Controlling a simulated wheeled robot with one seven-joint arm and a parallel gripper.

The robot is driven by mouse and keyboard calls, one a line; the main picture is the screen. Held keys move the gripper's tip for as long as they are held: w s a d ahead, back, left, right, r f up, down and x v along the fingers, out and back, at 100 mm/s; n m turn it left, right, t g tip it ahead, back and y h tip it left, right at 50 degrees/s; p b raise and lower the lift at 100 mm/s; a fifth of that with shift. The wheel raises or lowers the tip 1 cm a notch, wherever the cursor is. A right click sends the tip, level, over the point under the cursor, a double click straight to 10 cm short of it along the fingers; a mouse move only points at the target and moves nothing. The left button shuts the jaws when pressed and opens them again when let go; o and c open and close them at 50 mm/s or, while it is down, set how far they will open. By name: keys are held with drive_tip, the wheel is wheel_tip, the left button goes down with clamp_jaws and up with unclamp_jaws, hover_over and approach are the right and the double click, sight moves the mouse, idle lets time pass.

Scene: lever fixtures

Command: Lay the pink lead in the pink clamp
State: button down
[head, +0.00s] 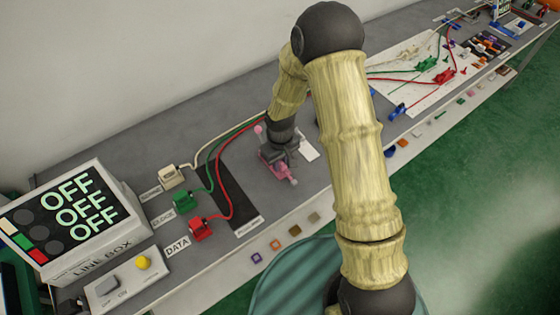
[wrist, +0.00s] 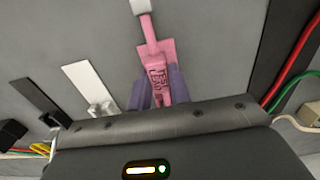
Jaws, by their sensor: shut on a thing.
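A pink piece (wrist: 157,50) with dark lettering that seems to read "TEST LEAD" lies between the purple-grey fingers of my gripper (wrist: 158,95). It narrows to a pink stem with a pale tip at the top of the wrist view. In the head view my gripper (head: 278,158) is low over the bench, shut on this pink lead, whose pale end (head: 294,181) sticks out toward the front edge. A pink knob shows behind the gripper. I cannot make out a separate pink clamp; my gripper and wrist hide part of this area.
Red (head: 201,229), green (head: 186,202) and cream (head: 172,177) blocks with cables stand to the left, by the line box (head: 75,215). A dark strip (head: 238,195) and a white strip (head: 308,149) flank my gripper. A white board (head: 405,70) with leads lies farther right.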

drive_tip(key=shift+f+b, duration=0.35)
drive_tip(key=shift+f, duration=0.2)
drive_tip(key=c, duration=0.7)
unclamp_jaws()
drive_tip(key=shift+r, duration=0.15)
drive_tip(key=shift+r+p, duration=2.75)
drive_tip(key=shift+r, duration=0.6)
